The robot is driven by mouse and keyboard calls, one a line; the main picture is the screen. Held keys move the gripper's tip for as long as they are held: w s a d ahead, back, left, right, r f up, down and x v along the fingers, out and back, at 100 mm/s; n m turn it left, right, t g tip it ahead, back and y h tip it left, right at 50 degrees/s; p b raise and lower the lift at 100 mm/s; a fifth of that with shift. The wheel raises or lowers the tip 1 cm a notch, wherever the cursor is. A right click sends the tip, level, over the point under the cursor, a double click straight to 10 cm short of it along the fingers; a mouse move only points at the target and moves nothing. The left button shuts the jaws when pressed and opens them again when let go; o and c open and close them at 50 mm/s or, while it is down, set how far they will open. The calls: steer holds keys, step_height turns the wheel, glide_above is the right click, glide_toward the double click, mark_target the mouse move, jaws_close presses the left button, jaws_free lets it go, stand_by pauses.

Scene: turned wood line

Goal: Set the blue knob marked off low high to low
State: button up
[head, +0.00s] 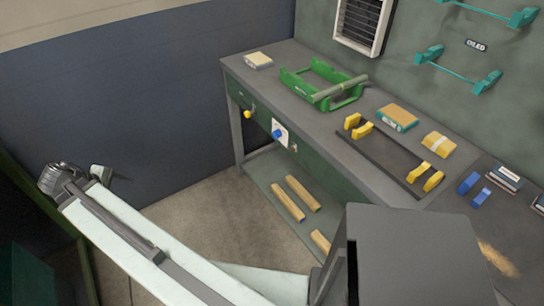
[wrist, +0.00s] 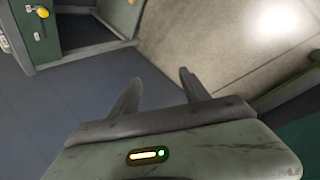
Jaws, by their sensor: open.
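The blue knob (head: 277,134) sits on a white plate (head: 281,132) on the front face of the workbench in the head view. Its marks are too small to read, so I cannot tell its setting. In the wrist view I cannot make out the blue knob. My gripper (wrist: 158,82) is open and empty, with its two dark fingers apart over the floor. In the head view my gripper (head: 75,178) is at the far left, well away from the bench and the knob.
A yellow knob (head: 247,114) is left of the blue one; it also seems to show in the wrist view (wrist: 41,12). The bench top (head: 262,81) carries a green frame (head: 300,88) and yellow-ended holders. Wood pieces (head: 288,203) lie on the lower shelf. Floor (head: 190,215) before the bench is clear.

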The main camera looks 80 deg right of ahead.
steer(key=s+d+f+g+h+b, duration=0.2)
steer(key=s+d+f+b, duration=0.15)
steer(key=s+d, duration=0.4)
steer(key=s+d+f+g+h+b, duration=0.1)
steer(key=s+d+f+b, duration=0.3)
steer(key=d, duration=0.6)
steer(key=g+h+b, duration=0.3)
steer(key=g+b, duration=0.6)
steer(key=b, duration=0.5)
glide_toward(274, 136)
steer(key=d, duration=0.1)
steer(key=x, duration=0.8)
steer(key=shift+s, duration=0.4)
steer(key=shift+d, duration=0.1)
steer(key=shift+f, duration=0.1)
jaws_close()
